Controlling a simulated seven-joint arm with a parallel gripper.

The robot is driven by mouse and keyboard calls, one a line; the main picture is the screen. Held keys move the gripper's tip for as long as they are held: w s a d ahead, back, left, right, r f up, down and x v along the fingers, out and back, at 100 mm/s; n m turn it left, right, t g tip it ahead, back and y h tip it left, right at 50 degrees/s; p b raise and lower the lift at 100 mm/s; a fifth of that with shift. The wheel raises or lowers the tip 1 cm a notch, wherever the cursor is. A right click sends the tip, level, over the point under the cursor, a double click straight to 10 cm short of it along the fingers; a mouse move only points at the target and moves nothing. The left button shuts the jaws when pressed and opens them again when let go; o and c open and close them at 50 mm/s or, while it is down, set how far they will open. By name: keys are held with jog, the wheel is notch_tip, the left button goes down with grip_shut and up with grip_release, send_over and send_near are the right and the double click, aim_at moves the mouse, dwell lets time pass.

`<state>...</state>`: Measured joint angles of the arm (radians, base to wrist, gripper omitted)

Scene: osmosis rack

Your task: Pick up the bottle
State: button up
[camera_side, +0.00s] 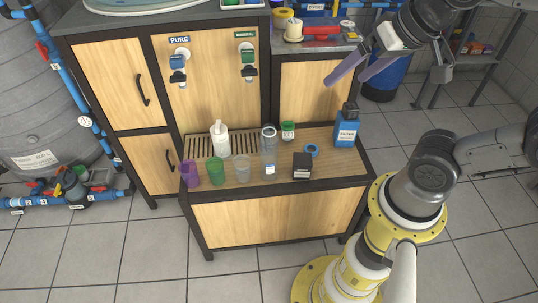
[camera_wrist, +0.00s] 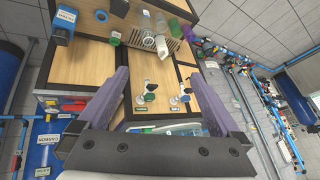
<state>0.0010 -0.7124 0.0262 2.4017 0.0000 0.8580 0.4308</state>
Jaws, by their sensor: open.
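A blue bottle (camera_side: 346,130) with a dark cap and white label stands upright at the right end of the low wooden bench (camera_side: 330,165). It also shows at the upper left of the wrist view (camera_wrist: 63,27). A white pump bottle (camera_side: 220,142) stands on the slatted part of the bench, and it also shows in the wrist view (camera_wrist: 162,46). The frames do not settle which bottle is meant. My gripper (camera_side: 345,81) is open and empty, high above the bench and apart from both bottles. Its two purple fingers are spread wide in the wrist view (camera_wrist: 165,72).
The bench also holds a purple cup (camera_side: 190,174), a green cup (camera_side: 216,170), clear vessels (camera_side: 269,140), a black-and-white box (camera_side: 302,165) and a blue ring (camera_side: 311,150). Cabinets with taps (camera_side: 178,62) rise behind. A red box (camera_side: 321,31) sits on the rear counter.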

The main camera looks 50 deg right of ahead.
jog(key=w+r+m, duration=0.1)
jog(key=w+m, duration=0.3)
jog(key=w, duration=0.2)
jog(key=m+g, duration=0.5)
jog(key=m, duration=0.4)
send_over(271, 128)
jog(key=w, duration=0.1)
notch_tip(271, 128, down, 19)
jog(key=shift+g, duration=0.8)
jog(key=f, duration=0.9)
jog(key=s+f, duration=0.1)
jog(key=f, duration=0.3)
jog(key=shift+f, duration=0.2)
jog(key=shift+w+f, duration=0.2)
jog(key=shift+f, duration=1.35)
jog(key=shift+w+f, duration=0.15)
jog(key=shift+f, duration=1.35)
grip_shut()
